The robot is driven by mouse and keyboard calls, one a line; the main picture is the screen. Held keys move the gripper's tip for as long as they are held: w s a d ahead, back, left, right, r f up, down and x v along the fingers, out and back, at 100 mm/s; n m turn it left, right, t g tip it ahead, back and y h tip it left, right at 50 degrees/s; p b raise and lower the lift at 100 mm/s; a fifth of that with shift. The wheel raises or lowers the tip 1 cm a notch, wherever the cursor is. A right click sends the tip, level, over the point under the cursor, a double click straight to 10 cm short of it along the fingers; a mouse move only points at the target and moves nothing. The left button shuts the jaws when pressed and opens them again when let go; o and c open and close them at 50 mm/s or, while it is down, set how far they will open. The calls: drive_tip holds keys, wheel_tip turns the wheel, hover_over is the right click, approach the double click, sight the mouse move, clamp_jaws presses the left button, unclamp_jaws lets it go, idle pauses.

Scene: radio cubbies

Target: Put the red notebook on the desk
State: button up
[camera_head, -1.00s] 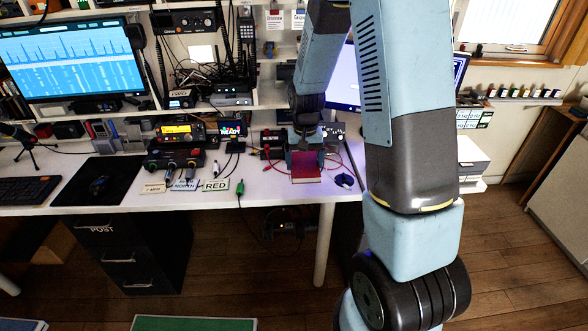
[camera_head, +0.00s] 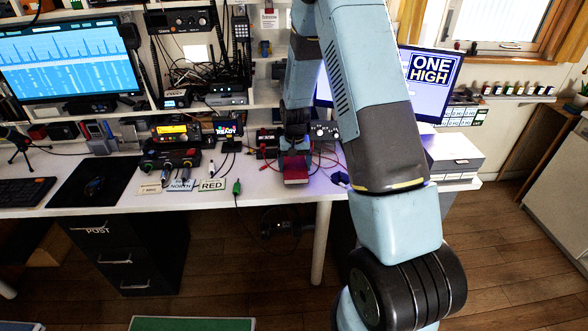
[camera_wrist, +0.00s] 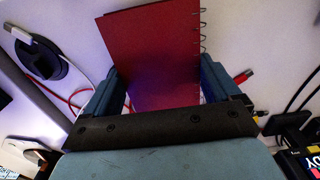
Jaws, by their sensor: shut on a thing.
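The red notebook (camera_head: 295,171) is at the front right part of the white desk (camera_head: 262,192), under my gripper (camera_head: 295,155). In the wrist view the red notebook (camera_wrist: 155,55) has a spiral binding along its right edge. My gripper (camera_wrist: 160,95) is shut on it, with one finger at each side. The notebook is over the desk top; I cannot tell whether it touches the surface. Part of it is hidden by my gripper.
Cables and a dark round object (camera_head: 340,179) lie right of the notebook. Small radios (camera_head: 178,133) stand behind, and labelled cards (camera_head: 212,185) lie to the left. A monitor (camera_head: 432,82) and a white box (camera_head: 453,155) stand at the right.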

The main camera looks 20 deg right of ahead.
drive_tip(key=shift+f, duration=0.9)
drive_tip(key=o, duration=0.8)
drive_tip(key=shift+o, duration=0.2)
